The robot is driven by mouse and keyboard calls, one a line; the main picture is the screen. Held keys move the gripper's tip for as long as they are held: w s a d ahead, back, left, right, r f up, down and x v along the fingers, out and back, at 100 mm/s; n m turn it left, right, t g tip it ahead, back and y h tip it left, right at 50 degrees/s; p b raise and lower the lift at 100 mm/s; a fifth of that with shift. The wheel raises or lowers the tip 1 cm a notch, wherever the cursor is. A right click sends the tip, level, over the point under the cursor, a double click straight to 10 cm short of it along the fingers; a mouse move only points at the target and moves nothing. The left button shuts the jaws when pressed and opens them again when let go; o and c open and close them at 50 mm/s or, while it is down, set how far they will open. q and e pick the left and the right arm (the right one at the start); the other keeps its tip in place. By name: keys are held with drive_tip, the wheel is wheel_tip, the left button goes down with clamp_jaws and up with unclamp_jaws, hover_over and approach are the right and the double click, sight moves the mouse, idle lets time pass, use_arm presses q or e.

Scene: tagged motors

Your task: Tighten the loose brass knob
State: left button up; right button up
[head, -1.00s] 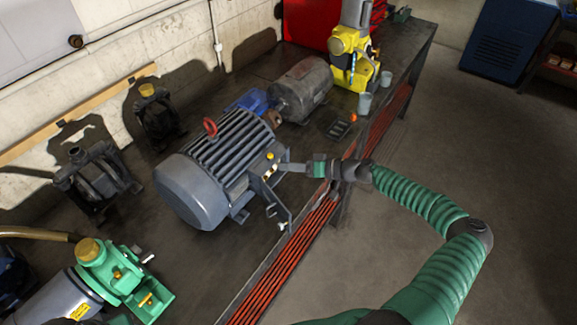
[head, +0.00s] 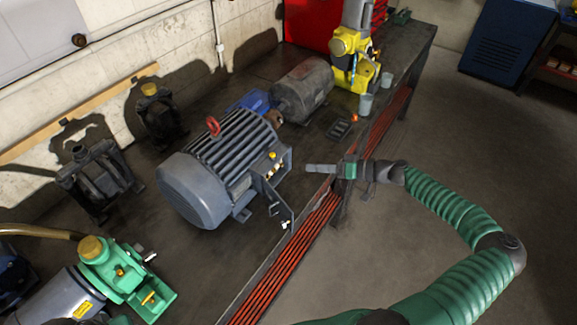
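A large grey motor (head: 200,188) with a red lifting eye (head: 213,126) lies on the dark bench. An open terminal box is on its right side, with its cover hanging open (head: 279,207). A small brass knob (head: 272,155) shows at the box's upper edge, and small brass and pale parts (head: 274,172) show inside. I cannot tell from here how tight the knob sits. My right gripper (head: 308,168) points left at the box, apart from it by a short gap, with nothing seen in it. Its fingers look like one slim shape, so their opening is unclear. My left gripper is out of view.
A green pump (head: 120,270) with brass fittings stands at the lower left. Dark pumps (head: 97,180) stand along the wall. A brown-grey motor (head: 303,88), a yellow machine (head: 352,65) and grey cups (head: 366,104) stand farther back. The bench edge runs below my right arm.

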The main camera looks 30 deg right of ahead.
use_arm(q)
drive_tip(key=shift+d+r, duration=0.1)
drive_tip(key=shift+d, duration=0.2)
use_arm(e)
drive_tip(key=v, duration=0.9)
drive_tip(key=shift+d, duration=0.5)
drive_tip(key=shift+s+f, duration=0.15)
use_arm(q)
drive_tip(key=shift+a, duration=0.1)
use_arm(e)
drive_tip(key=shift+a, duration=0.1)
